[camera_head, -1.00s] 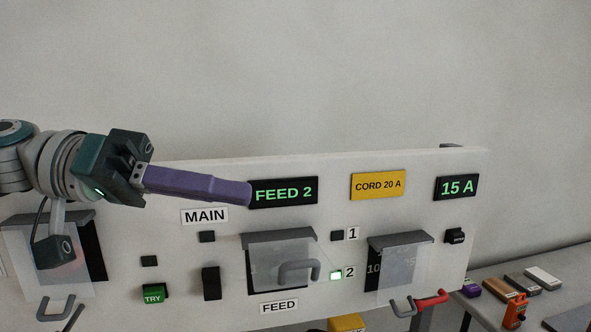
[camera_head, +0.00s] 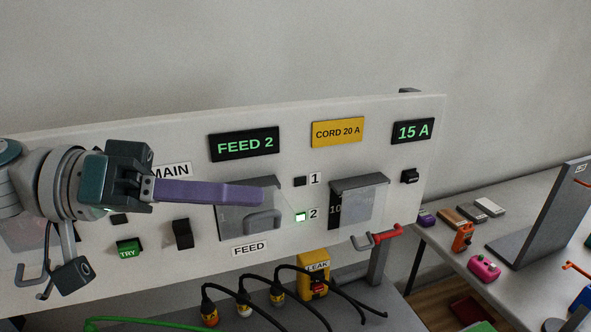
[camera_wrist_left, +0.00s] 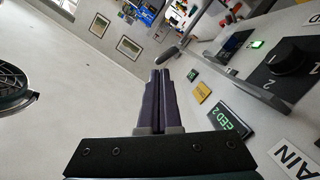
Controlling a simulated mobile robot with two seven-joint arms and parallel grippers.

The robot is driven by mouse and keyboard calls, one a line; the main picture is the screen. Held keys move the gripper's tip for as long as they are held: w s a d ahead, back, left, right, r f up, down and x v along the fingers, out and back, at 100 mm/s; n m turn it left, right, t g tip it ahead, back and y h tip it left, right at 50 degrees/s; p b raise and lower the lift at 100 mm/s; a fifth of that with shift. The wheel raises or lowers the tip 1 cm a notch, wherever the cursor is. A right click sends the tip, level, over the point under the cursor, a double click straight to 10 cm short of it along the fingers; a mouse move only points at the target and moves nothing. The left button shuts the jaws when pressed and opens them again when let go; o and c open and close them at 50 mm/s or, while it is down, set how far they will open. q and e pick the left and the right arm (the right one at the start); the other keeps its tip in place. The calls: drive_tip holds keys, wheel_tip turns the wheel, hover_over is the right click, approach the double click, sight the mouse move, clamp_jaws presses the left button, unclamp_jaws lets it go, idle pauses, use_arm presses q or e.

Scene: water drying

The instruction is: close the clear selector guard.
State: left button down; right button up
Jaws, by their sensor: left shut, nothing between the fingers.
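Contact cannot be told. In the left wrist view, the shut fingers (camera_wrist_left: 160,75) point past the panel, with the dark selector knob (camera_wrist_left: 290,68) to their right.
The FEED 2 display (camera_head: 244,144) is just above the fingers. Black cables and a yellow LEAK box (camera_head: 313,281) are below. A side table (camera_head: 455,245) holds several small items.

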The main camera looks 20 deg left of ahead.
use_arm(q)
drive_tip(key=shift+s+d+f+m+b, duration=0.15)
drive_tip(key=shift+f+m+b, duration=0.2)
drive_tip(key=shift+b, duration=0.2)
